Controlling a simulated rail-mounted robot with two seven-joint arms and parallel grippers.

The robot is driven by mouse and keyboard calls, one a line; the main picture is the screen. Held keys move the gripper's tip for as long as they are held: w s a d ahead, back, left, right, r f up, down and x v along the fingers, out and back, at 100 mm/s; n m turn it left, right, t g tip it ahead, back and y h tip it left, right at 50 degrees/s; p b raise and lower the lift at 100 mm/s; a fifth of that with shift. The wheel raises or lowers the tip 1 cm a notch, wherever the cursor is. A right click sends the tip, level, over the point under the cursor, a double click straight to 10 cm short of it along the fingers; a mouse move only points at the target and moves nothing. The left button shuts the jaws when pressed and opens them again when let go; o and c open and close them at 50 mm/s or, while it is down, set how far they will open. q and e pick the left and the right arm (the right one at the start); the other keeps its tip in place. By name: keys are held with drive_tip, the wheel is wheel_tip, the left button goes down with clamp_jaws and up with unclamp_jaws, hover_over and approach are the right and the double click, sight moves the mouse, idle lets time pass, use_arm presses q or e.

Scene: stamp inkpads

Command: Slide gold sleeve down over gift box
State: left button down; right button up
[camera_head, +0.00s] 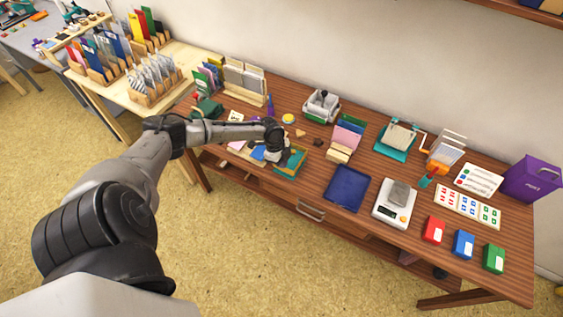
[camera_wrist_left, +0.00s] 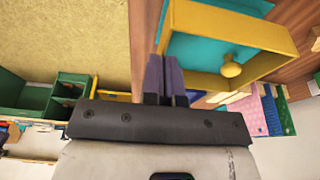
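The teal gift box (camera_wrist_left: 205,50) shows inside the frame. In the head view the teal box (camera_head: 286,168) with gold edging stands near the table's front edge. My left gripper (camera_wrist_left: 161,58) has its two fingers close together at the sleeve's left wall, which appears pinched between the fingertips. In the head view this gripper (camera_head: 277,153) is beside the box, its fingertips hidden. I cannot tell how far the sleeve sits over the box. My right gripper is out of view.
A blue tray (camera_head: 347,188) and a grey-white scale (camera_head: 395,204) stand to the right. A pink card holder (camera_head: 345,143) is behind the box. A green container (camera_head: 207,108) and several cards crowd the left. Some bare wood lies between the box and tray.

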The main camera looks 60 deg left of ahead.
use_arm(q)
drive_tip(key=shift+f, duration=0.15)
idle(0.5)
drive_tip(key=shift+f+b, duration=0.4)
drive_tip(key=shift+f, duration=0.05)
idle(0.3)
drive_tip(key=c, duration=1.8)
unclamp_jaws()
drive_tip(key=o, duration=0.5)
drive_tip(key=shift+r, duration=0.2)
drive_tip(key=shift+d+p+v, duration=0.1)
drive_tip(key=shift+p+v, duration=0.55)
drive_tip(key=shift+p, duration=0.1)
drive_tip(key=shift+d+p+v, duration=0.15)
drive_tip(key=shift+p+v, duration=0.5)
drive_tip(key=shift+p, duration=0.05)
drive_tip(key=shift+w+r+p, duration=0.2)
drive_tip(key=shift+r+p, duration=1.65)
drive_tip(key=shift+r, duration=0.25)
